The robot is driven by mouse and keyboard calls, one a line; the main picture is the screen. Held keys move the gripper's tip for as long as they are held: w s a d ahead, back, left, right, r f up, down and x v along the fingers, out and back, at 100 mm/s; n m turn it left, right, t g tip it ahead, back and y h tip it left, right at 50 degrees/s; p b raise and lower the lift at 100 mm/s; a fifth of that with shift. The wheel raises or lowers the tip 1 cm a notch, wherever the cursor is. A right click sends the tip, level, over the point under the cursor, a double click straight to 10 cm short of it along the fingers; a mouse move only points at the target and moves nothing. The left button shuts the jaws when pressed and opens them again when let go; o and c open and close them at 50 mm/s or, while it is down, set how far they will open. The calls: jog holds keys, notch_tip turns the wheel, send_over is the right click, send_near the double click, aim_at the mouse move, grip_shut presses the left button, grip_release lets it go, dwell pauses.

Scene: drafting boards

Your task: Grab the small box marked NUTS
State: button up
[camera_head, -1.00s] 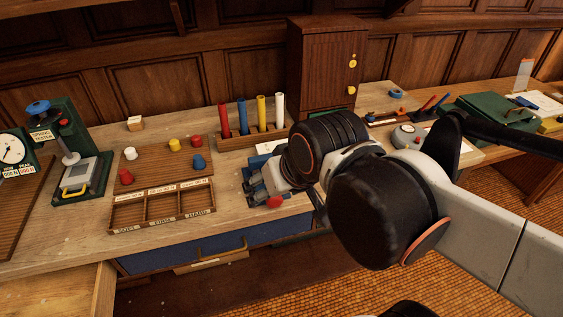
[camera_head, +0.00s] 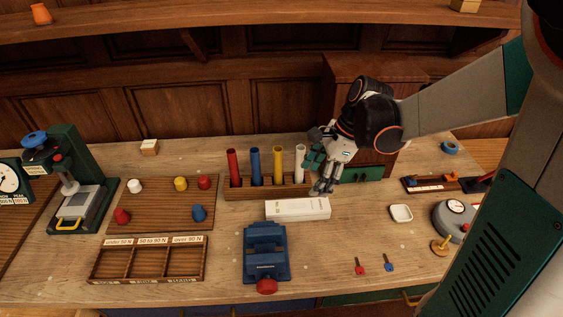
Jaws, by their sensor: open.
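No NUTS lettering is readable from here. A small pale box (camera_head: 149,147) sits at the back left of the bench, its marking too small to read. A long white box (camera_head: 297,208) lies in the middle of the bench, with faint print on its front. Another small box (camera_head: 465,5) stands on the upper shelf, cut by the top edge of the picture. My gripper (camera_head: 314,174) is open and appears empty. It points down beside the white peg, behind and above the right end of the long white box.
A peg rack (camera_head: 268,192) with upright coloured pegs stands close left of my gripper. A cabinet (camera_head: 375,77) is behind my arm. A blue vise (camera_head: 265,253), a sorting tray (camera_head: 148,276) and a white dish (camera_head: 401,213) are on the bench.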

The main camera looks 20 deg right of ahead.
jog(key=m+b, duration=0.1)
jog(key=b, duration=0.2)
send_near(298, 206)
jog(key=x, duration=0.5)
jog(key=shift+f, duration=0.15)
jog(key=b+x, duration=0.2)
jog(key=x, duration=0.3)
jog(key=shift+w, duration=0.1)
jog(key=c, duration=1.3)
